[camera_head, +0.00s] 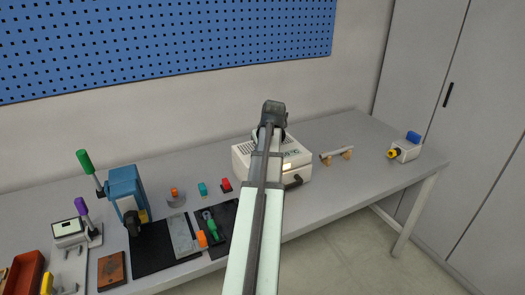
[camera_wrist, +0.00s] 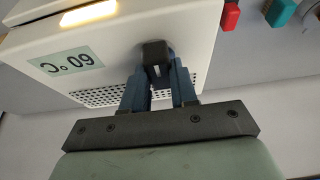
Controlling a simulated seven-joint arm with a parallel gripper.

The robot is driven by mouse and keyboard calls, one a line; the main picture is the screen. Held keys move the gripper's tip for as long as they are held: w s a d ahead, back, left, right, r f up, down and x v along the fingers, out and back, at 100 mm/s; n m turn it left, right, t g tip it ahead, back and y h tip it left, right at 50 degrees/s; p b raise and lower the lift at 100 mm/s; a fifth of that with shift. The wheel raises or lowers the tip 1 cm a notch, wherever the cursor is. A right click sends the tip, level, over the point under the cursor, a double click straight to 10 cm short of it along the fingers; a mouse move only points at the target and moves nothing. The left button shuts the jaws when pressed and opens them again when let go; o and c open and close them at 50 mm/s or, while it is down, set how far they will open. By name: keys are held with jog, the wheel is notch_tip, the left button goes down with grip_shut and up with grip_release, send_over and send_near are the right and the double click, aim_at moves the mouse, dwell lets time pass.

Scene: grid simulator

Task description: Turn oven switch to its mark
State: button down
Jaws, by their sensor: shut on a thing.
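The oven is a white box (camera_head: 300,165) on the bench, partly hidden behind my arm in the head view. In the wrist view its white panel (camera_wrist: 205,30) carries a black switch knob (camera_wrist: 155,50) with a short white line on it. A pale green label reading 60°C (camera_wrist: 75,62) appears upside down beside the knob. My gripper (camera_wrist: 160,75) has its two blue-grey fingers shut on the knob, one on either side.
A lit strip (camera_wrist: 88,13) glows on the oven. A red block (camera_head: 226,185) and a teal block (camera_head: 203,189) stand to its left. A wooden-footed rod (camera_head: 337,152) and a small white device (camera_head: 404,151) lie to its right. Tools crowd the bench's left side.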

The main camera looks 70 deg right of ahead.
jog(key=shift+a+f, duration=0.2)
jog(key=shift+f, duration=0.05)
jog(key=c, duration=1.1)
grip_release()
jog(key=shift+o, duration=1.1)
jog(key=shift+d, duration=0.15)
jog(key=shift+r, duration=0.25)
jog(key=v, duration=1.3)
jog(key=shift+r, duration=0.2)
jog(key=shift+s, duration=0.1)
